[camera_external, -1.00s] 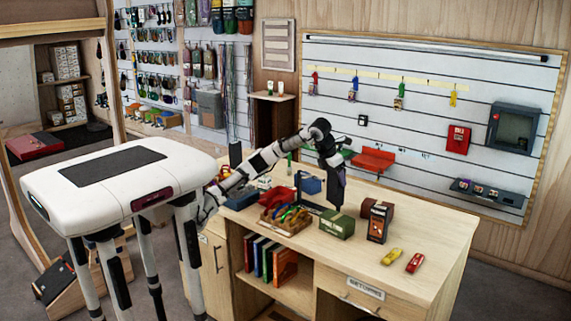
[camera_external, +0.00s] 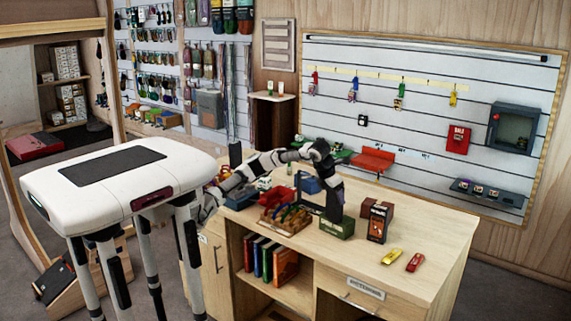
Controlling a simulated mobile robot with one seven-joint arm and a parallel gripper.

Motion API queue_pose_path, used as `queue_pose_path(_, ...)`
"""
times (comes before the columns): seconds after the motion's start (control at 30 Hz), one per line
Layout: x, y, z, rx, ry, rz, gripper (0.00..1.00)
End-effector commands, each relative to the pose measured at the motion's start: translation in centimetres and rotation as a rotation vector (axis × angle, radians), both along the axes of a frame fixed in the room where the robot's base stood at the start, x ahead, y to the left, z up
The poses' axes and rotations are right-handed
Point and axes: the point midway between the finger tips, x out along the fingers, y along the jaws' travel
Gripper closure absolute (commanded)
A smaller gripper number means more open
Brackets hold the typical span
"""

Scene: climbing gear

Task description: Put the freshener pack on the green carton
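The green carton (camera_external: 337,228) lies on the wooden counter, left of a dark upright box. My gripper (camera_external: 334,214) points down directly over the carton, at or just above its top; I cannot tell whether it touches. The fingers are small and dark here, so their opening does not show. I cannot clearly make out the freshener pack; a dark, purplish shape at the fingers may be it, but it blends with the gripper.
The dark upright box (camera_external: 378,221) stands close right of the carton. A wooden tray (camera_external: 285,224) with coloured gear lies to the left. A yellow piece (camera_external: 392,256) and a red piece (camera_external: 415,262) lie near the front edge. The counter's right part is clear.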

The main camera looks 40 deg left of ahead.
Motion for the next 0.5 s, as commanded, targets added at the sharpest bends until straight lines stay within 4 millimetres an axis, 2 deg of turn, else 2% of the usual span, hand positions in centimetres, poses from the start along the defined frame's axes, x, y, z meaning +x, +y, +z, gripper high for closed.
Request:
queue_pose_path(0.03, -0.02, -0.01, 0.04, 0.000, 0.000, 0.000, 0.30)
queue_pose_path(0.17, -0.02, -0.01, 0.05, 0.000, 0.000, 0.000, 0.15)
queue_pose_path(0.5, -0.01, -0.01, 0.32, 0.000, -0.001, 0.000, 0.15)
